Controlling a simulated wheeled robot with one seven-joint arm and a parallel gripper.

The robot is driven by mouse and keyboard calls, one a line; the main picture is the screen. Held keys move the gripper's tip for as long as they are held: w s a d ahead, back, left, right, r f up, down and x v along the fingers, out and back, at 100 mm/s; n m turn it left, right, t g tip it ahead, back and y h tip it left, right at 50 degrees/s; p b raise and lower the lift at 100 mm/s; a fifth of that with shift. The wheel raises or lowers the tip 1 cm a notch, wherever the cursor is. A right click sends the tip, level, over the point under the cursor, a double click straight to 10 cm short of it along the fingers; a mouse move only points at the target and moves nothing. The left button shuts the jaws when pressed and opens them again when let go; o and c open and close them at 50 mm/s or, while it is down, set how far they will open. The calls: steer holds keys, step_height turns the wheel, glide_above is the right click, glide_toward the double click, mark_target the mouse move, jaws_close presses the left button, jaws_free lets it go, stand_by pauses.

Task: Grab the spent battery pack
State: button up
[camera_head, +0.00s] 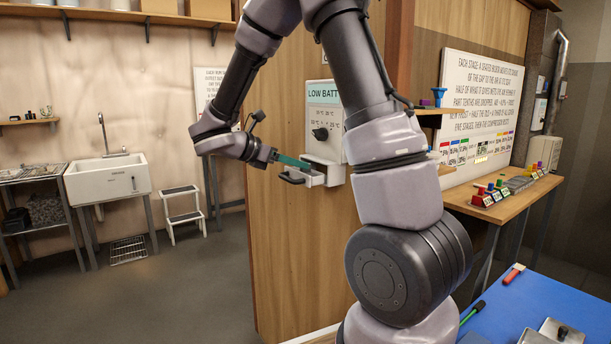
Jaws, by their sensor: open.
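A teal bar (293,161), which looks like the spent battery pack, sticks out to the left from a white holder (325,172) on the wooden wall, under the panel marked "LOW BATT" (323,94). My gripper (275,156) is at the bar's left end, open, with its fingers small and dark in the head view. I cannot tell whether the fingers are around the bar or only beside its end. A dark piece (291,178) juts out from the holder just below the bar.
A wooden bench (510,203) with colored blocks stands at the right, below a white text board (480,90). A blue tabletop (545,305) with tools is at the lower right. A sink (107,178) and step stool (183,208) are at the left, with clear floor in front.

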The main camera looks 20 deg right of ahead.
steer(key=x, duration=0.2)
steer(key=shift+d+f, duration=0.1)
steer(key=shift+d, duration=0.15)
jaws_close()
